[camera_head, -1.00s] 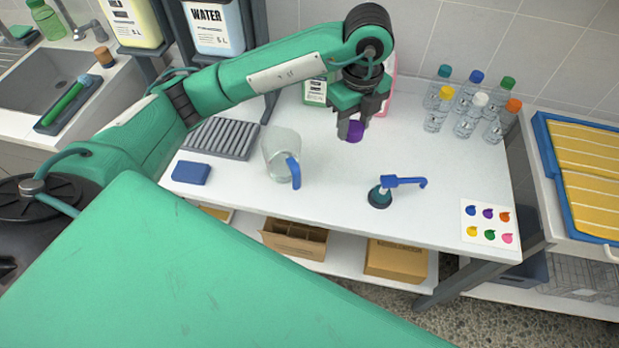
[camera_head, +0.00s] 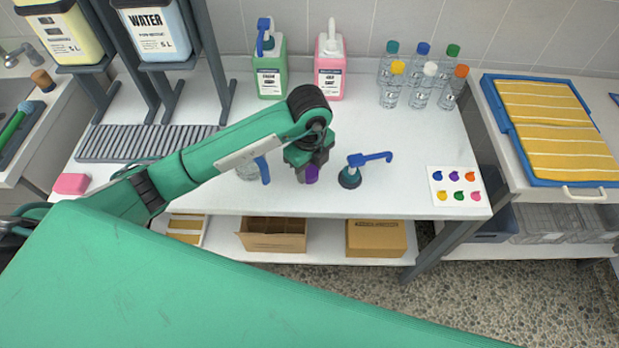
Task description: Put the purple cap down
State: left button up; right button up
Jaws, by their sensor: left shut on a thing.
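My left gripper (camera_head: 309,170) is shut on the purple cap (camera_head: 312,174) and points down over the white table (camera_head: 400,140). The cap shows low between the fingertips, between the clear pitcher and the blue pump. I cannot tell whether the cap touches the tabletop. My right gripper is not in view.
A clear pitcher with a blue handle (camera_head: 263,170) stands left of the gripper, partly behind my arm. Several capped bottles (camera_head: 420,90) and a colour card (camera_head: 459,186) are farther right. Green (camera_head: 270,70) and pink (camera_head: 330,72) jugs stand behind.

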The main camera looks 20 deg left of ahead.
aim_at(310, 171)
pick_arm(q)
jog(key=shift+f, duration=0.6)
notch_tip(310, 171, down, 3)
jog(key=shift+f, duration=0.75)
jog(key=o, duration=0.9)
jog(key=shift+o, duration=0.2)
jog(key=shift+r+p, duration=0.3)
jog(key=shift+r, duration=0.4)
notch_tip(310, 171, up, 10)
jog(key=shift+f+b, duration=0.1)
jog(key=shift+b, duration=0.6)
jog(key=shift+r, duration=0.6)
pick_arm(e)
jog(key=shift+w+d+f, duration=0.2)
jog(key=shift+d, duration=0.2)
